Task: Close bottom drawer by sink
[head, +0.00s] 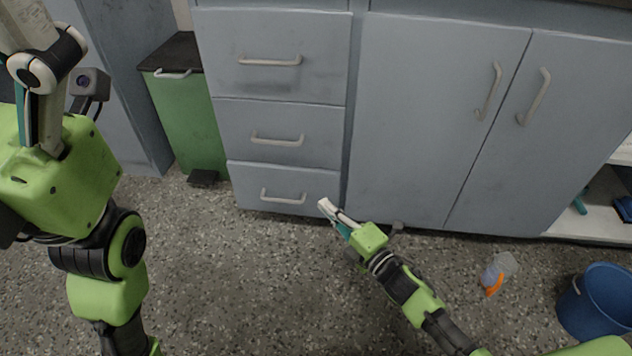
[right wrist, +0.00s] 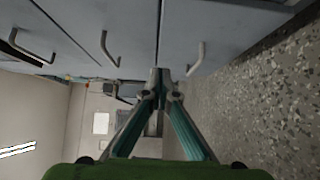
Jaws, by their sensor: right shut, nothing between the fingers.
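The bottom drawer (head: 268,178) is the lowest of three grey drawers in the head view. Its front looks about flush with the fronts above; any small gap is hard to tell. Its pale bar handle (head: 283,197) faces me, and in the right wrist view the lowest handle (right wrist: 197,60) shows just above right of my fingertips. My right gripper (head: 324,204) is shut and empty, low near the drawer's lower right corner; contact cannot be told. It also shows in the right wrist view (right wrist: 160,76). My left gripper (head: 38,110) is raised at the far left, its fingertips unclear.
A green bin (head: 190,120) with a dark lid stands left of the drawers. Closed cabinet doors (head: 430,120) are on the right. A clear bottle with an orange part (head: 497,270) and a blue bucket (head: 597,300) are on the floor at right. The speckled floor before the drawers is clear.

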